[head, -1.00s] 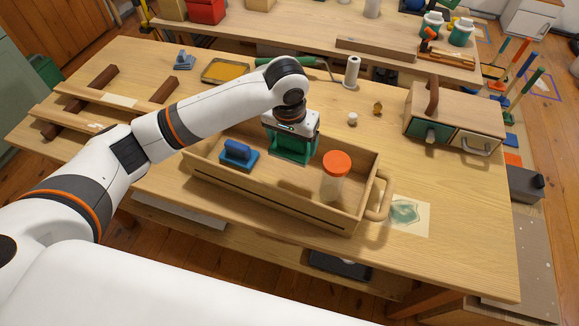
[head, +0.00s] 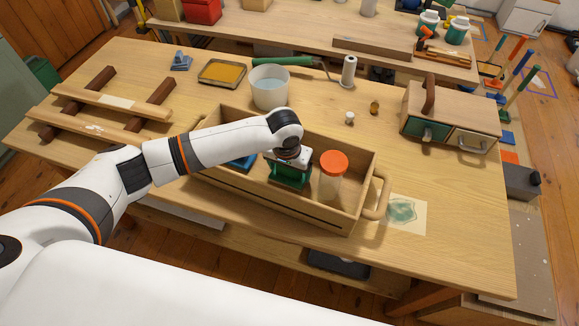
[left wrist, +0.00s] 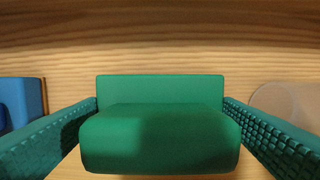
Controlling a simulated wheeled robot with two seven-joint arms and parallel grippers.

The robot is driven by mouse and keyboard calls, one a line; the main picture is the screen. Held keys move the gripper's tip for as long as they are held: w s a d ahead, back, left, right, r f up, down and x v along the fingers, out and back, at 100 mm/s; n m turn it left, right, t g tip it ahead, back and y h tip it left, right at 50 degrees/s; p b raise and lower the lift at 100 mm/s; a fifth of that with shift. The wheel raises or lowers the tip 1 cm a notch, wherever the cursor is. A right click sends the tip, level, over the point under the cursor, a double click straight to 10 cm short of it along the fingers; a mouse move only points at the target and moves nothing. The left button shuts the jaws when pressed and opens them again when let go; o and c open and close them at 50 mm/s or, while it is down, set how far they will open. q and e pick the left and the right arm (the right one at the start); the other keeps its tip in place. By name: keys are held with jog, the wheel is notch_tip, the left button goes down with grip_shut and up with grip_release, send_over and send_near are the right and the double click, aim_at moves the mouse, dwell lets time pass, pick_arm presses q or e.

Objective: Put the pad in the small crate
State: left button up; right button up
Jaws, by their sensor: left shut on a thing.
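A green pad (left wrist: 160,135) sits between the green fingers of my left gripper (head: 289,176), which is shut on it. In the head view the gripper points down inside the long wooden crate (head: 268,200), between a blue block (head: 242,164) and a jar with an orange lid (head: 333,163). The pad's underside is hidden, so I cannot tell whether it touches the crate floor. In the left wrist view, the blue block (left wrist: 20,100) shows at the left edge and the clear jar at the right. My right gripper is not in view.
A yellow tray (head: 222,73) and a light blue block (head: 181,61) lie farther back. A wooden drawer box (head: 450,118) is at the right. Wooden slats lie at the left.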

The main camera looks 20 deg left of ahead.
aim_at(287, 178)
pick_arm(q)
jog(key=o, duration=0.8)
jog(key=shift+f, duration=0.1)
jog(key=shift+o, duration=0.2)
notch_tip(287, 178, up, 12)
jog(key=s, duration=0.1)
jog(key=shift+s, duration=0.4)
jog(key=shift+a, duration=0.1)
